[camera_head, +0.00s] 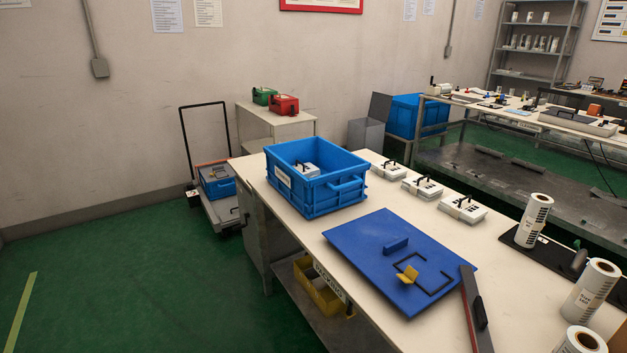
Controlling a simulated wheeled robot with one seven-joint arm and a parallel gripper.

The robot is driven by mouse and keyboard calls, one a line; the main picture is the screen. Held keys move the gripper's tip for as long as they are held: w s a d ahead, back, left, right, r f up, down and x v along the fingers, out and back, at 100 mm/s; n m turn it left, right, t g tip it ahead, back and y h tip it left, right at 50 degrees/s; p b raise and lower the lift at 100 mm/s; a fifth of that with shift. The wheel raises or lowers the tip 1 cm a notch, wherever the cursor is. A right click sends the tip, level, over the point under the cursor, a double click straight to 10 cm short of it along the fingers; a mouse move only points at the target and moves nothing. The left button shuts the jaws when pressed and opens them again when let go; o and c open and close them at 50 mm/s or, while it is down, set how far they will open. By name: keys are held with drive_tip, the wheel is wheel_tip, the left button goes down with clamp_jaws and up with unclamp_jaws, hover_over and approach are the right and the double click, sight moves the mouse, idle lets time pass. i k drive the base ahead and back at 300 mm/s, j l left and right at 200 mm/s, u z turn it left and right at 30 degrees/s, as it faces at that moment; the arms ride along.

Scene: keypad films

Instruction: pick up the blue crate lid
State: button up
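The blue crate lid (365,240) lies flat on the near white table. It has a raised blue grip block (396,245) near its middle. A black angular outline or bracket (440,281) and a small yellow piece (407,275) are on its right part; I cannot tell if they are fixed to it. The open blue crate (335,195) stands behind the lid, apart from it, with a white box (307,169) inside. My gripper is not in view.
A long dark bar with a red edge (474,310) lies close to the lid's right corner. White label rolls (535,220) stand at the right. White boxes with black handles (463,208) line the far edge. A trolley (225,212) stands left; green floor (110,270) is clear.

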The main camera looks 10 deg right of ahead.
sight(380, 243)
drive_tip(key=i+j+z, duration=0.1)
drive_tip(key=j, duration=0.25)
drive_tip(key=i+j+z, duration=0.15)
drive_tip(key=j, duration=0.25)
drive_tip(key=i+j+z, duration=0.1)
drive_tip(key=j, duration=0.3)
drive_tip(key=i+j+z, duration=0.15)
drive_tip(key=j, duration=0.25)
drive_tip(key=i+j+z, duration=0.1)
drive_tip(key=j, duration=0.3)
